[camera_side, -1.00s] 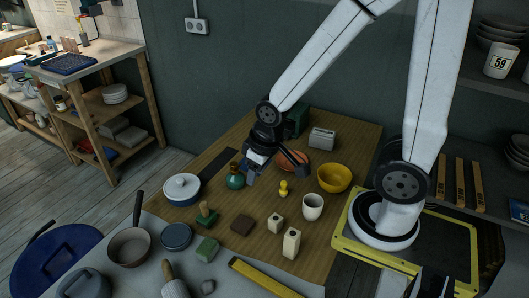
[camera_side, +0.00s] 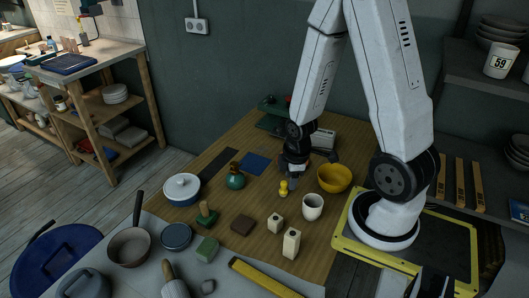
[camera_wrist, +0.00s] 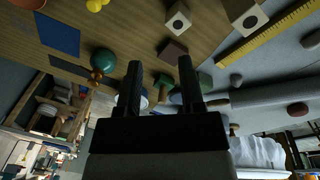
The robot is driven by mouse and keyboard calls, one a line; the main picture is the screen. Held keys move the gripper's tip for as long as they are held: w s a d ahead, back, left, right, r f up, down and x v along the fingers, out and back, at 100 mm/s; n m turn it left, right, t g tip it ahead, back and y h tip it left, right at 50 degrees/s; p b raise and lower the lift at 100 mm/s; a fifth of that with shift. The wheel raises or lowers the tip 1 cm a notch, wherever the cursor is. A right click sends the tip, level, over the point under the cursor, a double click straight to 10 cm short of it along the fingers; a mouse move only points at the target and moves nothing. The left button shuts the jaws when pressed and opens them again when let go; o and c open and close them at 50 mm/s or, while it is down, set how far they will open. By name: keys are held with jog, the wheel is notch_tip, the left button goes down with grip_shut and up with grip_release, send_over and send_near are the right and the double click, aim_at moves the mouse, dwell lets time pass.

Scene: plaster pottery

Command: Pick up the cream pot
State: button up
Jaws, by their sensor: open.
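The cream pot (camera_side: 312,206) stands upright on the wooden table in the side view, in front of the yellow bowl (camera_side: 334,178). I cannot make it out in the wrist view. My gripper (camera_side: 304,170) is above the table, behind and a little left of the pot, apart from it. In the wrist view my gripper (camera_wrist: 160,66) has its two dark fingers spread with nothing between them.
A yellow pawn-like piece (camera_side: 284,188) stands left of the pot. Two cream blocks with holes, one tall (camera_side: 291,243) and one short (camera_side: 275,223), stand in front. A yellow ruler (camera_side: 264,277) lies at the front.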

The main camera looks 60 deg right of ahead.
aim_at(317, 216)
jog(key=s+d+f+n, duration=0.1)
jog(key=s+f, duration=0.1)
jog(key=s+d+f+n, duration=0.2)
jog(key=s+f, duration=0.1)
jog(key=s+d+f+n, duration=0.1)
jog(key=s+f+n, duration=0.1)
jog(key=shift+s+d+f+g, duration=0.15)
jog(key=shift+s+d+g, duration=0.05)
jog(key=shift+d+g, duration=0.2)
jog(key=shift+s+d+f+n, duration=0.1)
jog(key=shift+s+f+n, duration=0.3)
jog(key=shift+n, duration=0.1)
jog(key=shift+f, duration=0.1)
jog(key=shift+f, duration=1.15)
jog(key=shift+f, duration=0.15)
jog(key=shift+w+d+f, duration=0.1)
jog(key=shift+w+f, duration=0.05)
jog(key=shift+f, duration=1.05)
jog(key=shift+w+f, duration=0.1)
jog(key=shift+f, duration=1.1)
grip_shut()
